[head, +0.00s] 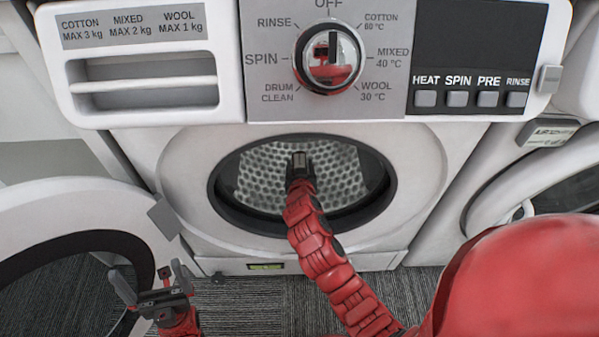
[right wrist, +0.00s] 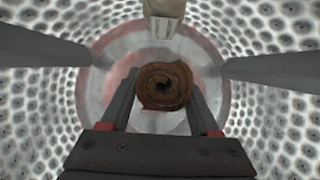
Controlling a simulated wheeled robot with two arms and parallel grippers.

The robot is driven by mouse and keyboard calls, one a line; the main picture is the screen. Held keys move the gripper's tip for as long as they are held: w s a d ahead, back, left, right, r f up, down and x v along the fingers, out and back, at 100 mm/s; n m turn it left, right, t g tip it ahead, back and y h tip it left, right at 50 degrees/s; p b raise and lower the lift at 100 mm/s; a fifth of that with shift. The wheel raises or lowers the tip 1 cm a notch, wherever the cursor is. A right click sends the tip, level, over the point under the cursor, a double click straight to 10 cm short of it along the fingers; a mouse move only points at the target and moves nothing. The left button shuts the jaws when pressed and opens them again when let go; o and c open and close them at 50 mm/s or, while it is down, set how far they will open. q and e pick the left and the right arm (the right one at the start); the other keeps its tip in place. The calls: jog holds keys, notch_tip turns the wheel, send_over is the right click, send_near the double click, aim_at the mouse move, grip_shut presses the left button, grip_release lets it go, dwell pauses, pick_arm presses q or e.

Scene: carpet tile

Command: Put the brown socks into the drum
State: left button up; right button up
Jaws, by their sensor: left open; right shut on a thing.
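The drum (head: 258,182) is the perforated metal cavity inside the open round door of the middle washing machine. My right arm reaches through the opening, and my right gripper (head: 299,160) is inside the drum, its fingertips hidden in the head view. In the right wrist view, my right gripper (right wrist: 161,88) is shut on the brown socks (right wrist: 165,86), a rolled brown bundle held between the fingers. The perforated drum wall (right wrist: 60,115) surrounds them. The head view does not show the socks. My left gripper (head: 152,285) is open and empty, outside at the lower left.
The open door (head: 62,196) swings out to the left, close to my left gripper. The control panel with its dial (head: 329,58) is above the opening. Another machine (head: 560,165) stands at the right. Paddles stick out from the drum wall (right wrist: 270,70). Grey carpet (head: 250,300) lies below.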

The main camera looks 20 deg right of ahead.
jog(key=shift+x, duration=0.8)
jog(key=shift+f+b, duration=1)
jog(key=shift+f, duration=0.55)
jog(key=shift+f, duration=0.15)
jog(key=o, duration=0.9)
jog(key=shift+f, duration=0.1)
jog(key=o, duration=0.5)
jog(key=shift+c, duration=0.2)
